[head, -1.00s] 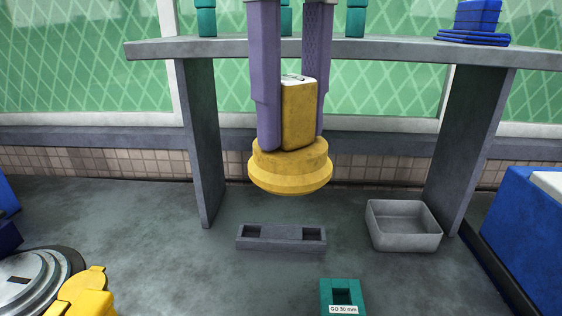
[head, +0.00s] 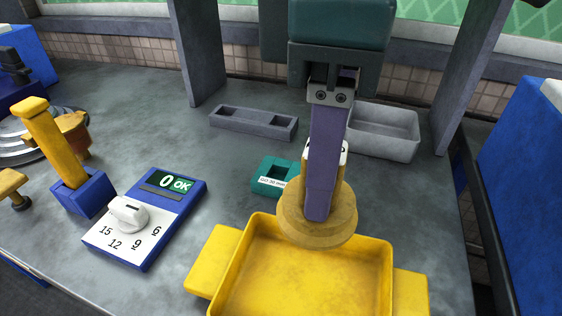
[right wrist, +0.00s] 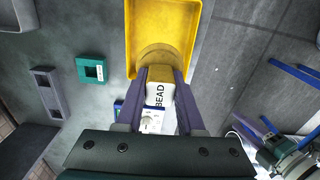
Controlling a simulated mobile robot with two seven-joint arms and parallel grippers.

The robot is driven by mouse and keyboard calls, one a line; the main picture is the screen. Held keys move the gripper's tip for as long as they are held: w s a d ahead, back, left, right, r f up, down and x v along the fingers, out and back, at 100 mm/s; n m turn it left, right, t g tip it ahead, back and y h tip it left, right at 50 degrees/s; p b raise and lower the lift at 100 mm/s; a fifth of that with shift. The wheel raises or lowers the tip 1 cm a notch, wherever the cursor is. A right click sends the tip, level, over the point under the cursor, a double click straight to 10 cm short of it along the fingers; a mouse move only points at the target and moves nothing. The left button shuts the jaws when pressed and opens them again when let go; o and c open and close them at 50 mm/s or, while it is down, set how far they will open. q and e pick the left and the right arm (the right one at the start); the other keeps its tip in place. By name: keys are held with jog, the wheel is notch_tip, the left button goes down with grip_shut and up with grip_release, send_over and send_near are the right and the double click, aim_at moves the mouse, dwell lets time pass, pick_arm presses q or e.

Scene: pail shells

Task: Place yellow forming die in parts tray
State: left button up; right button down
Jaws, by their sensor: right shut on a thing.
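The yellow forming die (head: 342,222) has a round stepped base and a block-shaped top with a white end. In the right wrist view that white end reads "BEAD" above the die's round base (right wrist: 158,54). My right gripper (head: 318,212) is shut on the block, base downward; its two purple fingers also flank the die in the right wrist view (right wrist: 163,78). A shallow yellow tray (head: 297,272) with side handles lies at the front. The die overlaps the tray's back rim in the head view; its height above the tray is hard to tell.
A teal "GO 30 mm" gauge (head: 272,172) sits behind the tray. A grey slotted block (head: 252,124) and grey bin (head: 385,130) are farther back. A blue-white dial box (head: 146,222) and yellow lever (head: 55,145) stand left. A blue box (head: 530,190) is at right.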

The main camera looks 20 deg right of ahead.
jog(key=shift+d+f+b, duration=0.1)
jog(key=shift+f+b, duration=1.2)
jog(key=shift+f, duration=6.75)
jog(key=c, duration=0.5)
grip_release()
jog(key=shift+f, duration=0.15)
notch_tip(320, 180, up, 12)
jog(key=shift+r+p, duration=0.2)
jog(key=shift+p, duration=1)
